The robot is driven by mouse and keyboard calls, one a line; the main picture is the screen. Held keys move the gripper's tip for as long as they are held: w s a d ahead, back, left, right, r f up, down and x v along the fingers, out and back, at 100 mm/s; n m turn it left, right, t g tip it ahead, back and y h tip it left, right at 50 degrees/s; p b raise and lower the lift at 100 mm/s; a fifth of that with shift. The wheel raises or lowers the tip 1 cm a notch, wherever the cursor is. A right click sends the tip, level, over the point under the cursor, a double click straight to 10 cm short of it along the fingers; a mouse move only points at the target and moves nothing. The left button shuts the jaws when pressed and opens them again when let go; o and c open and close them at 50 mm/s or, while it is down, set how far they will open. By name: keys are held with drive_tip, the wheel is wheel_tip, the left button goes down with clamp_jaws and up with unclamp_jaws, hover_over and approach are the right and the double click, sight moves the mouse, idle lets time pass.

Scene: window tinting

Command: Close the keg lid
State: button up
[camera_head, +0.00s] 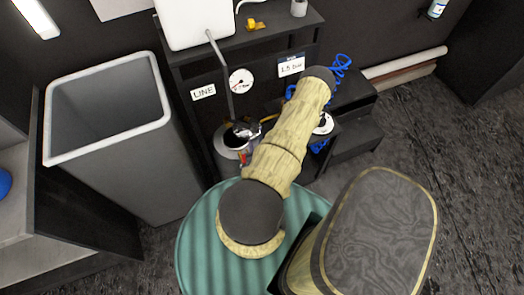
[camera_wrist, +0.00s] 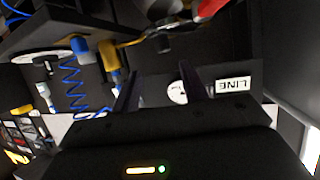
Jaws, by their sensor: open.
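The keg (camera_head: 226,163) is a grey metal cylinder standing below the black rack, with its dark round mouth showing in the head view. A shiny metal piece (camera_head: 243,131), perhaps the lid or its fitting, sits at the mouth; its exact pose is unclear. My gripper (camera_wrist: 160,72) is open in the wrist view, with two dark fingers apart and nothing visibly held between them. My arm hides it in the head view. A blurred shiny metal part (camera_wrist: 165,10) and a red part (camera_wrist: 208,8) show at the top of the wrist view, beyond the fingertips.
The rack carries a LINE label (camera_head: 203,92), a pressure gauge (camera_head: 241,80) and a white box (camera_head: 194,22). A thin metal pipe (camera_head: 221,62) runs down to the keg mouth. A grey bin (camera_head: 126,178) stands left. Blue coiled hose (camera_head: 342,66) hangs right of my arm.

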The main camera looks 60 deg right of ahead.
drive_tip(key=p+v, duration=0.3)
drive_tip(key=v, duration=0.1)
drive_tip(key=shift+s+a+r, duration=0.15)
drive_tip(key=shift+a+r, duration=0.05)
drive_tip(key=shift+a, duration=0.1)
